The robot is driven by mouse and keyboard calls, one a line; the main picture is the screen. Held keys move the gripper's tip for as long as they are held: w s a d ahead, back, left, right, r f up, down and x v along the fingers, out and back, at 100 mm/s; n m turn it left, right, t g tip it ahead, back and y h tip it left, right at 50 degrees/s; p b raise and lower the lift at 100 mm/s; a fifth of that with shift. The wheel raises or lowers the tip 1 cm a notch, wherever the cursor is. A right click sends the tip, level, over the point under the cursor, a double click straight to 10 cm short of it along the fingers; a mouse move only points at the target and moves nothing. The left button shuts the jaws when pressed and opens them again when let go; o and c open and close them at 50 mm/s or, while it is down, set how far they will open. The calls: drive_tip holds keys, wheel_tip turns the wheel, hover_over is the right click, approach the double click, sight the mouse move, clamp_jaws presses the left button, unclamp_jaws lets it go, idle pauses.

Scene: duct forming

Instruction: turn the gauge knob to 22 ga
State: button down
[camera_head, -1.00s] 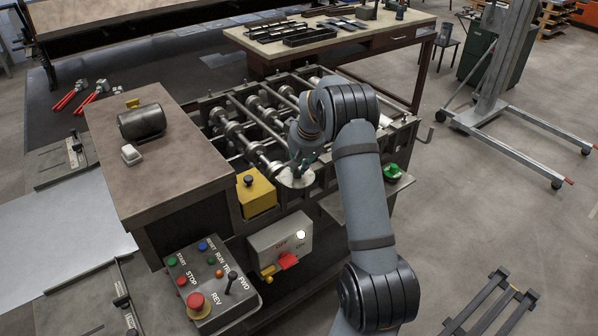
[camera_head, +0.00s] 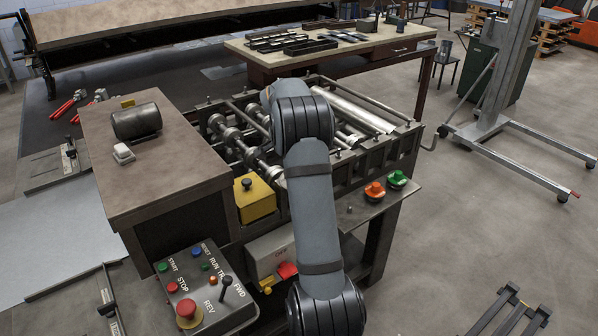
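I cannot make out any gauge markings or a "22 ga" label in the head view. A pale round dial seen earlier at the front of the roll machine (camera_head: 398,150) is now hidden behind my arm. My gripper is also hidden behind my arm, so its fingers and anything between them do not show. On the shelf at the machine's right front are an orange knob (camera_head: 375,190) and a green knob (camera_head: 397,178), both clear of my arm. A yellow block with a black knob (camera_head: 247,184) stands left of my arm.
A control panel (camera_head: 205,290) with coloured buttons, a red stop and a lever is at the lower left. A grey switch box (camera_head: 268,250) with a red paddle is partly behind my arm. A brown-topped cabinet (camera_head: 160,180) stands left.

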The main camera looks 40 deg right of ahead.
idle(0.4)
drive_tip(key=c, duration=1.7)
unclamp_jaws()
drive_tip(key=shift+c, duration=0.2)
drive_tip(key=shift+o, duration=0.3)
drive_tip(key=shift+r, duration=0.1)
drive_tip(key=v, duration=1.2)
drive_tip(key=shift+w, duration=0.1)
